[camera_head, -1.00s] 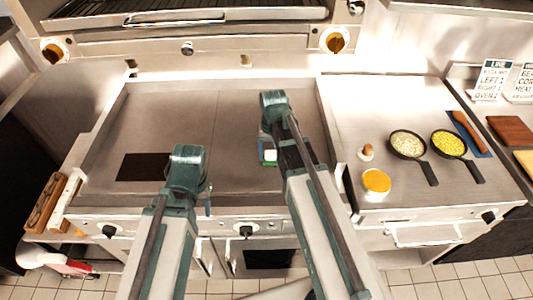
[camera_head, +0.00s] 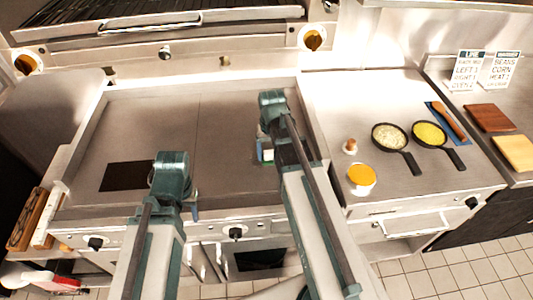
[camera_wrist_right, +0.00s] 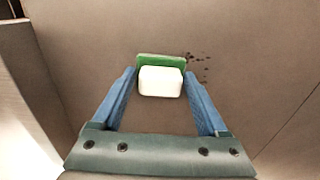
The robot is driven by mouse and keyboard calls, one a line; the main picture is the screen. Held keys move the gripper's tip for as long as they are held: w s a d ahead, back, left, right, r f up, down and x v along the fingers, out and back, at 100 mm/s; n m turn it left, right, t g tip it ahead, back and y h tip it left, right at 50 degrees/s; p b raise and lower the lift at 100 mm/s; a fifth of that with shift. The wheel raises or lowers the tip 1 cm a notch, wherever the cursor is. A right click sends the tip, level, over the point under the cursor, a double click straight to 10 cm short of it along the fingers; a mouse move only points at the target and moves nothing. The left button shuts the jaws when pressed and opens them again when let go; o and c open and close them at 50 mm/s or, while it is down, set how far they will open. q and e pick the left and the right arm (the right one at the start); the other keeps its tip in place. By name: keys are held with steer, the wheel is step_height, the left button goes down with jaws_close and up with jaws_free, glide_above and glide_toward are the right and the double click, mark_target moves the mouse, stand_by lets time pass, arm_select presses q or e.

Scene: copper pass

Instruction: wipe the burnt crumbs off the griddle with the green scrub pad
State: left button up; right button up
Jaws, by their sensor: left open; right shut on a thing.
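The green scrub pad (camera_wrist_right: 162,59) has a white block handle (camera_wrist_right: 160,82). My right gripper (camera_wrist_right: 160,84) is shut on that handle, with blue fingers on both sides. The pad is at or just above the griddle (camera_wrist_right: 70,50); I cannot tell if it touches. Dark burnt crumbs (camera_wrist_right: 198,56) lie on the griddle just beyond and right of the pad in the right wrist view. In the head view the pad (camera_head: 264,154) is mostly hidden by my right arm, over the griddle's right part (camera_head: 225,120). My left gripper (camera_head: 195,211) is open near the griddle's front edge, its fingers mostly hidden.
A dark rectangle (camera_head: 128,176) lies on the griddle's left part. The griddle has raised side walls. On the right counter stand two pans (camera_head: 390,137) (camera_head: 430,134), a yellow-topped cup (camera_head: 361,180) and a small brown-topped item (camera_head: 350,146). The griddle's middle is clear.

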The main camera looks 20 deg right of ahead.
mark_target(250, 162)
steer(key=shift+r, duration=0.1)
steer(key=shift+d, duration=0.1)
steer(key=shift+w+a, duration=0.25)
steer(key=shift+a, duration=0.7)
steer(key=shift+w+a, duration=0.2)
steer(key=shift+a, duration=0.7)
steer(key=shift+w+a, duration=0.3)
steer(key=shift+a, duration=0.6)
steer(key=shift+w+a, duration=0.25)
steer(key=shift+a, duration=0.6)
steer(key=shift+f, duration=0.25)
steer(key=shift+s+d+r, duration=0.1)
steer(key=shift+s+d, duration=0.15)
steer(key=shift+d, duration=0.7)
steer(key=shift+s+d, duration=0.2)
steer(key=shift+d, duration=0.75)
